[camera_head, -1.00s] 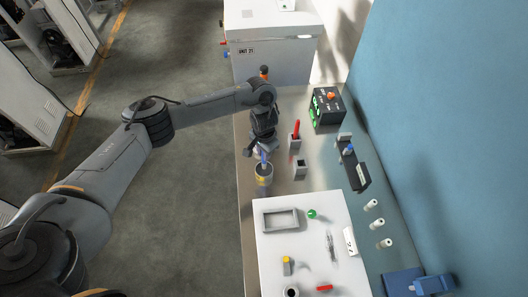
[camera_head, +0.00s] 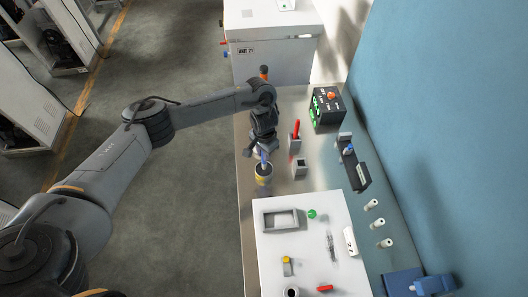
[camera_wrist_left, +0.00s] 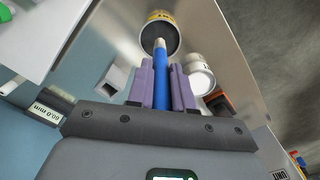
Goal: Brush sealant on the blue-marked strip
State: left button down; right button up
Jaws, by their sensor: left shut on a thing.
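My left gripper (camera_head: 264,149) is over the bench, and its purple fingers (camera_wrist_left: 163,72) are shut on a blue-handled brush (camera_wrist_left: 162,84). The brush points down at the tin, and its pale lower end is at the dark mouth; the bristles are hidden. The yellow-labelled tin (camera_head: 263,179) stands near the bench's left edge, and it also shows in the wrist view (camera_wrist_left: 146,42). I cannot make out a blue-marked strip for certain. A small white strip with dark marks (camera_head: 350,241) lies on the white board's right side. My right gripper is not in view.
The white board (camera_head: 265,255) carries a grey frame (camera_head: 267,220), a green ball (camera_head: 312,214) and small parts. A red-handled tool in a holder (camera_head: 296,130) and a grey square holder (camera_head: 299,170) stand right of the tin. A white-lidded jar (camera_wrist_left: 199,76) is beside the tin.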

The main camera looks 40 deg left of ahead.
pick_arm(q)
jog(key=shift+f, duration=0.45)
dwell(0.7)
dwell(0.9)
jog(key=shift+f+p, duration=0.1)
jog(key=shift+p, duration=0.2)
dwell(0.8)
jog(key=shift+r+p, duration=0.75)
jog(key=shift+p, duration=0.15)
notch_tip(320, 180, up, 6)
jog(key=p, duration=0.6)
jog(key=shift+f+p, duration=0.15)
jog(key=shift+p, duration=0.25)
